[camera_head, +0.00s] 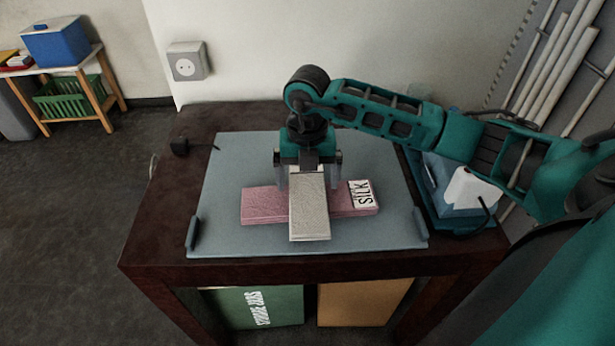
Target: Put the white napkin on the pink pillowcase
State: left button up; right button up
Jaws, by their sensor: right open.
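The pink pillowcase (263,206) lies folded on a grey-blue board on the table, with a white label reading "SILK" (361,194) at its right end. The white napkin (309,217), folded into a long strip, lies crosswise over the middle of the pillowcase, its near end reaching past the pillowcase's front edge. My right gripper (309,180) points down over the far end of the napkin, its open fingers on either side of it. I cannot tell whether the fingers touch the napkin. My left gripper is not in view.
The grey-blue board (230,165) has raised handles at its sides. A blue tray with a white item (468,189) stands at the table's right. A black plug and cord (181,147) lie at the left. Boxes (255,306) sit below the tabletop.

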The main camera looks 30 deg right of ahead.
aim_at(307, 184)
pick_arm(q)
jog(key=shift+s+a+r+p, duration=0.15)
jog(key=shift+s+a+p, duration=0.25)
jog(key=shift+p, duration=0.35)
pick_arm(e)
notch_tip(307, 184, up, 12)
jog(key=shift+f, duration=0.25)
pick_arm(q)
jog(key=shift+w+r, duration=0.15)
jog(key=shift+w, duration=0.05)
